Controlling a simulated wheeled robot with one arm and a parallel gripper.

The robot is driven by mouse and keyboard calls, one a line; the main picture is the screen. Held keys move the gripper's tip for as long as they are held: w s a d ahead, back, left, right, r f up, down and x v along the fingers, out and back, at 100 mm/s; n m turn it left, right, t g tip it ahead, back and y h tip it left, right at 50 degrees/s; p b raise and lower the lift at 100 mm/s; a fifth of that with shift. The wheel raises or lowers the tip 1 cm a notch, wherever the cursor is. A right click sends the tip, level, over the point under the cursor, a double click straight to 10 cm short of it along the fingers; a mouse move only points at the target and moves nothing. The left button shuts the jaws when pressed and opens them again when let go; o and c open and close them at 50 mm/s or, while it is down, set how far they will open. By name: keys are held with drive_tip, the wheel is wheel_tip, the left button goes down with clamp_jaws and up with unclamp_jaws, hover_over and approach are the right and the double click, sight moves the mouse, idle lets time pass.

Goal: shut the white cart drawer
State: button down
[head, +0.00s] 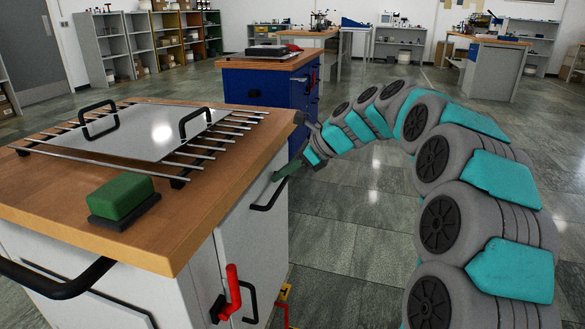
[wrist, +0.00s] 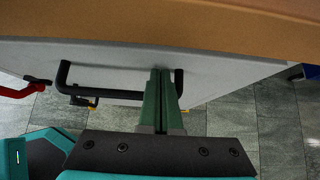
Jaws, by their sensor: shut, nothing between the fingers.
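The white cart (head: 130,285) with a wooden top stands at the left in the head view. Its drawer front (head: 247,205) is on the side facing my arm, with a black bar handle (head: 268,200). In the wrist view, the pale drawer front (wrist: 215,75) lies just under the wooden edge, and its black handle (wrist: 115,92) is beside the fingers. My gripper (wrist: 161,72) has green fingers pressed together, empty, by the handle's right end. It also shows in the head view (head: 282,172). I cannot tell whether the fingertips touch the front, or whether the drawer stands out.
A red lever (head: 232,290) sticks out lower on the cart. A green block (head: 121,198) and a metal plate (head: 150,133) on a rod rack lie on the top. A blue cart (head: 262,90) stands behind. The tiled floor right of the cart is open.

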drive_tip(key=shift+w+a+r+p, duration=0.15)
drive_tip(key=shift+a+p, duration=0.15)
drive_tip(key=shift+a, duration=0.4)
drive_tip(key=shift+w, duration=0.15)
drive_tip(key=shift+a, duration=0.1)
